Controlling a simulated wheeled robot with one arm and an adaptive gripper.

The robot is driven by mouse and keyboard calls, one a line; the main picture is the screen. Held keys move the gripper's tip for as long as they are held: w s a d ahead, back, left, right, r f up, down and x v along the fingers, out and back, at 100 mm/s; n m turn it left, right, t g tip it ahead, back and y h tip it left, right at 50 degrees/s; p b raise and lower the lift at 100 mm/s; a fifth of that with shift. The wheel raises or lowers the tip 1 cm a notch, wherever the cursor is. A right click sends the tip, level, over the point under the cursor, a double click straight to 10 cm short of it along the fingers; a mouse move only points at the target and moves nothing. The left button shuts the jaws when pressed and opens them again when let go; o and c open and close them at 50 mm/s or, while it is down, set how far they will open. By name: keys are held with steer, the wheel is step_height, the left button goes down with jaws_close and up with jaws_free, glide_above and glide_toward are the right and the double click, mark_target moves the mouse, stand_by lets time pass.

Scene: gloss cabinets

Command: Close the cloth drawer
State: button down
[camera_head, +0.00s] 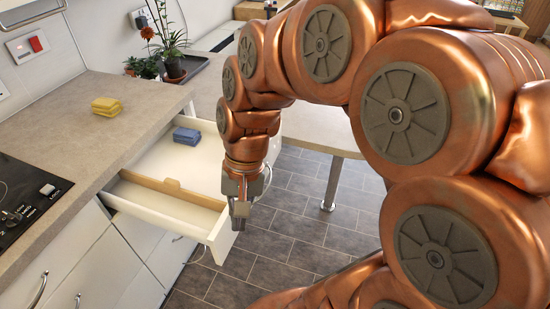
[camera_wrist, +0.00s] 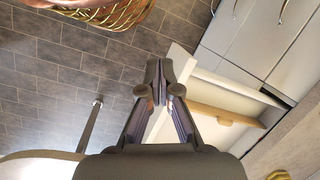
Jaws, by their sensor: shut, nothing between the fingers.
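The cloth drawer (camera_head: 150,197) is pulled out from the cabinet under the counter, with a white front panel and a wooden divider (camera_head: 172,189) inside. A folded blue cloth (camera_head: 187,136) lies in its far part. The drawer also shows in the wrist view (camera_wrist: 218,98), right of my fingers. My gripper (camera_head: 240,210) points down at the outer side of the drawer front, partly hiding it. Its fingers are together and empty in the wrist view (camera_wrist: 164,88). I cannot tell whether they touch the panel.
A folded yellow cloth (camera_head: 106,106) lies on the counter (camera_head: 62,122) beside a black hob (camera_head: 25,200). Potted plants (camera_head: 172,62) stand at the back. A table (camera_head: 315,130) with a metal leg (camera_head: 330,185) stands beyond my arm. The tiled floor (camera_head: 275,240) in front of the drawer is clear.

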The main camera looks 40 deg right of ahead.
steer(key=w+d+f+m+t+y+b, duration=0.3)
steer(key=w+d+f+m+t+b, duration=0.1)
steer(key=w+d+m, duration=0.75)
steer(key=w+d+f+m+t+h+b, duration=0.1)
steer(key=d+f+m+t+b, duration=0.15)
steer(key=d+m, duration=0.6)
steer(key=d+f+m+t+b, duration=0.1)
steer(key=d+f+m+t, duration=0.2)
steer(key=d, duration=1.1)
steer(key=p, duration=0.1)
glide_toward(271, 159)
step_height(271, 159, down, 3)
steer(key=w+a, duration=0.1)
steer(key=w, duration=0.2)
steer(key=shift+a+f+g, duration=0.35)
steer(key=shift+a+f, duration=0.05)
steer(key=shift+w+a, duration=0.35)
steer(key=shift+w, duration=0.2)
